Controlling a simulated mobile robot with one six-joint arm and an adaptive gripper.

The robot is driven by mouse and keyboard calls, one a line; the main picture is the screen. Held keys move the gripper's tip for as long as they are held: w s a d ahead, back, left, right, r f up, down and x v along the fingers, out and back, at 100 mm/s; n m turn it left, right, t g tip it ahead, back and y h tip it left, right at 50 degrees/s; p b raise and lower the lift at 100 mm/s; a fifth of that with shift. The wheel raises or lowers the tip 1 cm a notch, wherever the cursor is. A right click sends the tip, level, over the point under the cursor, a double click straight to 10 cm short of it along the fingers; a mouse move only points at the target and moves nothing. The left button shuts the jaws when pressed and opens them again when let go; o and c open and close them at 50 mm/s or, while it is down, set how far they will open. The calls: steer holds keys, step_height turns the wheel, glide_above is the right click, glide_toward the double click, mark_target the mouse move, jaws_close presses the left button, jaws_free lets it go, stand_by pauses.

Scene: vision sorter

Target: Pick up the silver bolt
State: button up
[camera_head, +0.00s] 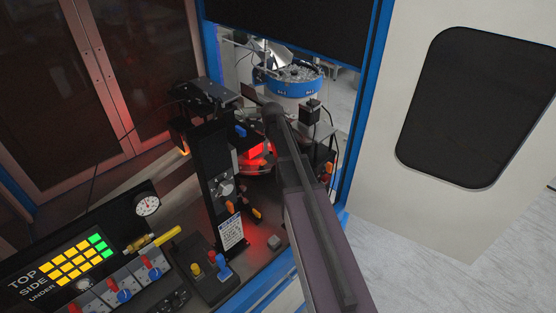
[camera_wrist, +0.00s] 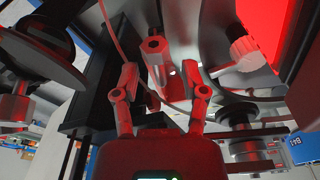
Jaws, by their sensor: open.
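My gripper (camera_wrist: 164,95) is open in the wrist view, its two fingers apart on either side of a thin curved cable. A grey cylindrical metal part (camera_wrist: 154,46) with a dark hole in its end lies just beyond the fingertips, tinted red by the light. I cannot tell a silver bolt apart from the metal parts around it. In the head view a blue-rimmed bowl (camera_head: 291,88) holds many small silvery pieces, too small to tell singly. My arm reaches into the machine there and hides the gripper.
A pale fitting (camera_wrist: 244,50) stands right of the fingers, near a red-lit panel (camera_wrist: 268,30). A black post (camera_head: 215,175) and a black box (camera_head: 310,110) stand close to my arm. The blue frame (camera_head: 363,105) edges the opening. A button panel (camera_head: 75,258) is at lower left.

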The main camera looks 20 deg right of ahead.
stand_by(0.4)
jaws_close()
steer(key=shift+r, duration=0.15)
step_height(320, 180, up, 7)
steer(key=p, duration=0.7)
steer(key=s+d, duration=0.2)
steer(key=s, duration=0.3)
steer(key=s+d, duration=0.2)
steer(key=s, duration=0.4)
steer(key=s+d, duration=0.2)
steer(key=s, duration=0.4)
